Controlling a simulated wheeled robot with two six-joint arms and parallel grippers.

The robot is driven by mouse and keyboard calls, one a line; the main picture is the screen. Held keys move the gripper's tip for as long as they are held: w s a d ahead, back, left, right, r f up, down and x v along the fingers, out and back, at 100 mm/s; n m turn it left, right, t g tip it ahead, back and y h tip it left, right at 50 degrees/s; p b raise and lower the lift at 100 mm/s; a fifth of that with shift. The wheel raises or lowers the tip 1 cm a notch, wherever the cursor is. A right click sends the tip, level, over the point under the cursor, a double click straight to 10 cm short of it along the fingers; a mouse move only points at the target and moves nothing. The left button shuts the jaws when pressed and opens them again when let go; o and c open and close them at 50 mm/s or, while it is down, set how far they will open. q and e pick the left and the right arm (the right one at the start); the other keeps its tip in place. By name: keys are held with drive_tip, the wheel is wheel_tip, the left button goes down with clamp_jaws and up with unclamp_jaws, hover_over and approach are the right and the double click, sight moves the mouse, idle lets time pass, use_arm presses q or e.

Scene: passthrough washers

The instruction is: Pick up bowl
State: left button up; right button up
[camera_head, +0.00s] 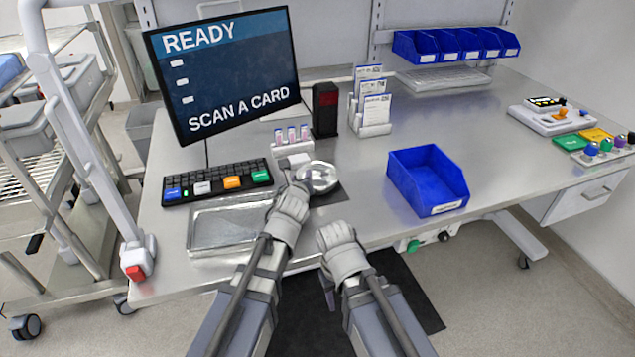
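A shiny metal bowl (318,178) sits near the front of the steel bench, on or beside a dark mat (332,196). My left gripper (299,184) is at the bowl's left rim, reaching over the tray's right end. Its fingers are small and partly hidden by the wrist, so I cannot tell whether they grip the rim. My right gripper (328,290) hangs in front of the bench edge, pointing down and away from the bowl. Its finger opening does not show clearly.
A shallow metal tray (222,240) lies left of my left arm, with a keyboard (216,183) behind it. A small vial rack (292,143) stands behind the bowl. A blue bin (428,180) stands to the right. Bench between bowl and bin is clear.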

use_arm(q)
clamp_jaws()
idle(0.3)
drive_tip(key=shift+r, duration=0.15)
idle(0.3)
wheel_tip(320, 180, up, 10)
drive_tip(key=p, duration=1)
